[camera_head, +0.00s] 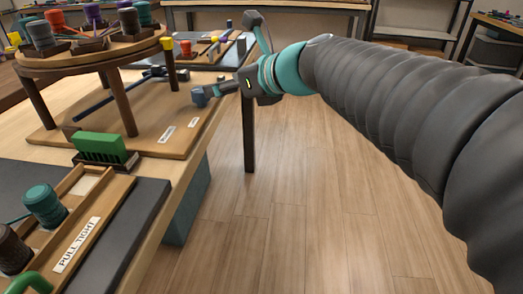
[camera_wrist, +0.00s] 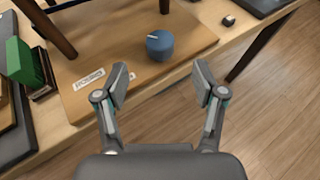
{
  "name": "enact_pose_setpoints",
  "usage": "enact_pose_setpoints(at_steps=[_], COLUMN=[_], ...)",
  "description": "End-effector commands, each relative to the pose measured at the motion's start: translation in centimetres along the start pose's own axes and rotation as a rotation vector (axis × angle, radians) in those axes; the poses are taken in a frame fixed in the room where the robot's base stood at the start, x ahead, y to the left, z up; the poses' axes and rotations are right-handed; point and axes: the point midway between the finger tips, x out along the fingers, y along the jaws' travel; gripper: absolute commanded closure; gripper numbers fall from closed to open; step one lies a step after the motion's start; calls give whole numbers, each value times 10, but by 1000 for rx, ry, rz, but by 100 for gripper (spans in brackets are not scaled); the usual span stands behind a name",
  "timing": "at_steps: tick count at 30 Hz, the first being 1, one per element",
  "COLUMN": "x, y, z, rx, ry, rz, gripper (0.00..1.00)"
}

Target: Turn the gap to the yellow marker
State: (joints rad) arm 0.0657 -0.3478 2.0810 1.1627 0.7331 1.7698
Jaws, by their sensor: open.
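A round wooden disc (camera_head: 90,58) stands on dark legs above a wooden board (camera_head: 150,142), with several coloured spools on top. A yellow marker (camera_head: 168,45) shows at the disc's right edge in the head view. I cannot clearly make out the gap among the spools. A blue knob (camera_head: 198,97) with a pale line on top sits on the board's right part; it also shows in the wrist view (camera_wrist: 160,46). My gripper (camera_wrist: 162,80) is open and empty, its fingers apart and short of the knob. In the head view my gripper (camera_head: 218,90) is close by the knob.
A green comb-like block (camera_head: 100,147) stands in front of the board. A tray labelled "PULL TIGHT" (camera_head: 78,245) with spools lies nearer. A dark rod (camera_head: 110,95) runs under the disc. Open floor (camera_head: 290,200) lies right of the table.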

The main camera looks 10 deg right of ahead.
Motion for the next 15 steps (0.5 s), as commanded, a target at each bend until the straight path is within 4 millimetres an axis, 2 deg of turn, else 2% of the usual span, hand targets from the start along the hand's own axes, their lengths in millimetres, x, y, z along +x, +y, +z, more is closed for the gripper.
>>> enact_pose_setpoints(at_steps=[1,7,15], x=[-10,-40,-46], y=[-1,1,20], z=[1,-2,-44], rx=[-1,-15,-400], ry=[-2,6,137], rz=[-5,-3,27], gripper=[30,30,30])
